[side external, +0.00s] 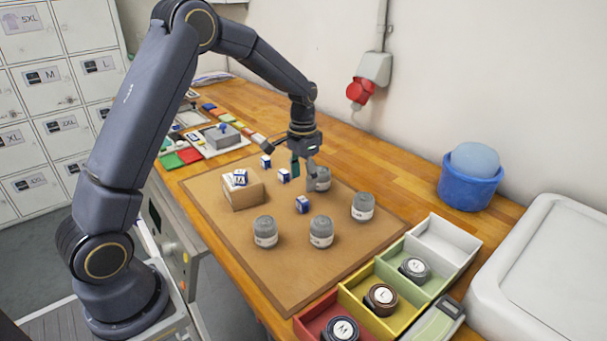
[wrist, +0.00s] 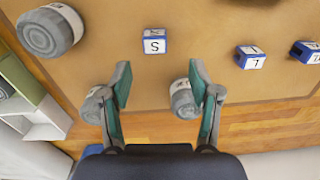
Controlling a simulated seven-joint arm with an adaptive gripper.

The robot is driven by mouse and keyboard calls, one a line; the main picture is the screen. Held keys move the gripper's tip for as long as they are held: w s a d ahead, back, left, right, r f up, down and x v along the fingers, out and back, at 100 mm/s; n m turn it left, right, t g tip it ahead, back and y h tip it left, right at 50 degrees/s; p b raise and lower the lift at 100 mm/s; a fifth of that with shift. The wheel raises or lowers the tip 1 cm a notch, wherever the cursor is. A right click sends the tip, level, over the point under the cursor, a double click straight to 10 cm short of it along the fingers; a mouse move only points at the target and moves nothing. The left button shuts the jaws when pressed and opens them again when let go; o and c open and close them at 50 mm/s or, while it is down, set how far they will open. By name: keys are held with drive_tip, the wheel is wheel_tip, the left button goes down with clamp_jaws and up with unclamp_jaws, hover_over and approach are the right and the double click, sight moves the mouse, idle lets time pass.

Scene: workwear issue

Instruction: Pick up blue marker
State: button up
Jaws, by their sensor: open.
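Several small blue blocks with white lettered faces are the only blue marker-like things I see. In the side view one blue block (side external: 303,204) stands on the brown mat, near my gripper (side external: 302,176). Two more blue blocks (side external: 284,176) (side external: 266,161) stand farther back, and another blue block (side external: 240,178) sits on a cardboard box (side external: 243,195). In the wrist view, a blue block marked S (wrist: 155,41) lies ahead of my gripper (wrist: 158,78), apart from it. Two other blue blocks (wrist: 249,58) (wrist: 306,52) are to the right. The fingers are open and empty between them.
Grey jars (side external: 265,231) (side external: 321,232) (side external: 363,207) stand on the mat (side external: 285,265); another jar (side external: 322,180) is close beside my gripper. A coloured compartment tray (side external: 443,240) holds dark round pieces. A blue tub (side external: 470,188) stands at right. The mat's front left is clear.

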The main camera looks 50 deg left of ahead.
sight(303, 199)
drive_tip(key=f, duration=0.7)
drive_tip(key=shift+s+d+f, duration=0.1)
drive_tip(key=shift+s+d, duration=0.2)
drive_tip(key=c, duration=0.8)
